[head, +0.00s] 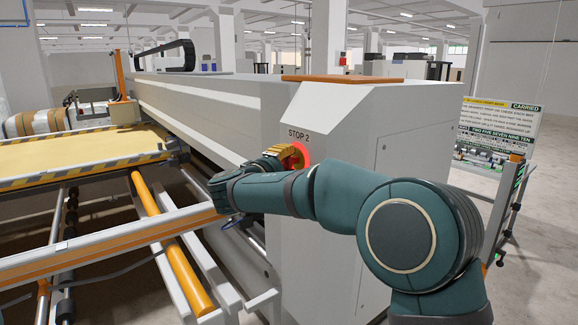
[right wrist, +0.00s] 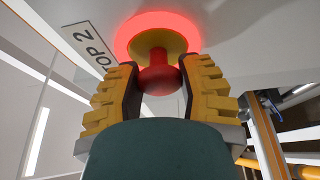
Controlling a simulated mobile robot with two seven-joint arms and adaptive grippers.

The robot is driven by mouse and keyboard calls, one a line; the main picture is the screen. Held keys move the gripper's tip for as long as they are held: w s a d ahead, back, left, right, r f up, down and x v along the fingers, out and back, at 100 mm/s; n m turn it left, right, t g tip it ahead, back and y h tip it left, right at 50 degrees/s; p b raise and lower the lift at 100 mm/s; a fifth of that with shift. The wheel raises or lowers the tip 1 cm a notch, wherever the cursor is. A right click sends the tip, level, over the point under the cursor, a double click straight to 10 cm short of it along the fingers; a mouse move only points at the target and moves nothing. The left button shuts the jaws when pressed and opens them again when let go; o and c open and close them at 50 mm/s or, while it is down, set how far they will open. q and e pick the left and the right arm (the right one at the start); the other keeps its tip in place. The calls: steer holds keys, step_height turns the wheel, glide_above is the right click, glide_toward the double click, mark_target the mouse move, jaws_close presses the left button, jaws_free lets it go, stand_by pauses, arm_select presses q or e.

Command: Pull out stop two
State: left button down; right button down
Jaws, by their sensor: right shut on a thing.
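Stop two is a red mushroom button with a yellow collar and a glowing red ring. It sits on the grey end housing under the label "STOP 2", and its red glow (head: 303,151) shows past my gripper in the head view. In the right wrist view its red knob (right wrist: 160,82) lies between the two yellow ribbed fingers. My right gripper (head: 285,157) is shut on the knob, with a finger on each side. In the head view the gripper hides most of the button. My left gripper is not in view.
The long grey gantry beam (head: 200,105) runs back to the left from the housing (head: 325,230). A yellow-topped bed (head: 80,155) with striped edges and an orange roller (head: 175,245) lies at left. A sign board (head: 498,130) stands at right, with open floor around it.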

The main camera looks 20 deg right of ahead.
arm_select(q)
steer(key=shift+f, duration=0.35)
arm_select(e)
steer(key=shift+s+a, duration=0.2)
steer(key=shift+a, duration=0.35)
steer(key=c, duration=0.7)
jaws_free()
steer(key=shift+o, duration=1)
steer(key=shift+a, duration=0.15)
steer(key=v, duration=1.2)
steer(key=shift+s, duration=0.1)
